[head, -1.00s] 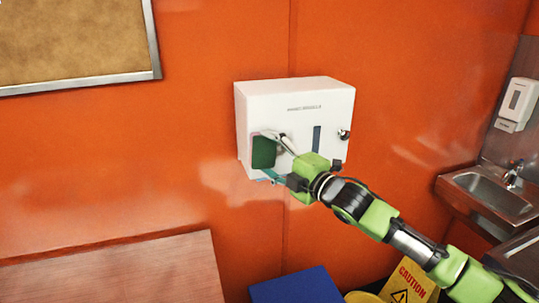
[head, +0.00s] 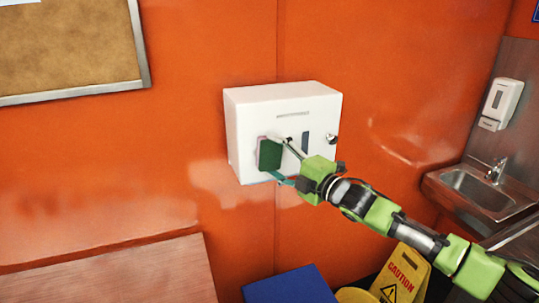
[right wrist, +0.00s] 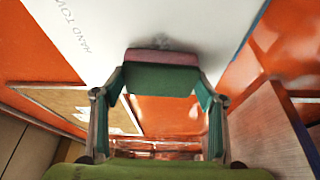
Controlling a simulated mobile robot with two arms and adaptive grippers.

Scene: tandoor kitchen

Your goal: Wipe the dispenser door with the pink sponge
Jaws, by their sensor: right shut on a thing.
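The white dispenser (head: 285,125) hangs on the orange wall, with a dark slot and a round knob on the right of its front door. My right gripper (head: 281,158) is shut on the pink sponge (head: 270,155), which has a green backing. The pink side faces the left-middle part of the door and appears pressed to it. In the right wrist view the sponge (right wrist: 162,77) sits between both fingers, its pink layer at the white surface. A grey smudge (right wrist: 176,44) shows on the door just beyond the sponge. My left gripper is out of view.
A wooden table (head: 110,280) stands at lower left. A blue box (head: 290,288) and a yellow caution sign (head: 402,277) are below the dispenser. A sink (head: 485,192) and soap dispenser (head: 500,104) are at right. A framed board (head: 70,45) hangs at upper left.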

